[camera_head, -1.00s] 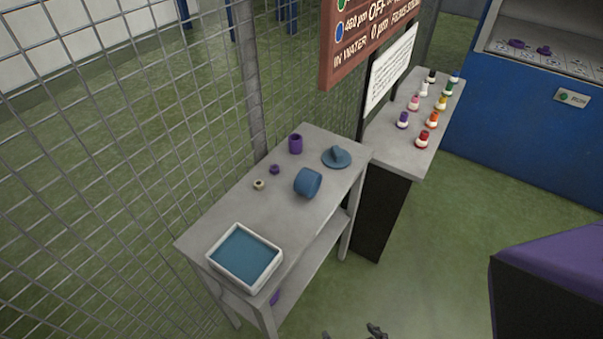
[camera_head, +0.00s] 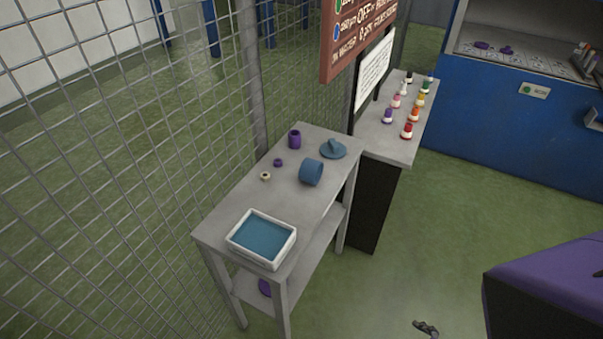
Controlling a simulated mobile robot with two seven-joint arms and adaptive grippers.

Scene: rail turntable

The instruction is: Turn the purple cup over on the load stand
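A small purple cup (camera_head: 294,139) stands on the back part of a grey table (camera_head: 228,216) beside the mesh fence. I cannot tell from this view which surface is the load stand. The dark tip of a gripper, which looks like my left one (camera_head: 426,328), shows at the bottom edge, over the floor and well away from the cup. Too little of it shows to tell if it is open. I cannot make out my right gripper.
The grey table also bears a blue cylinder (camera_head: 311,172), a blue lidlike piece (camera_head: 333,149), small rings and a white tray (camera_head: 233,238). Behind it, a counter (camera_head: 372,145) holds several coloured bottles. A purple-topped block (camera_head: 540,275) fills the lower right. Green floor between is clear.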

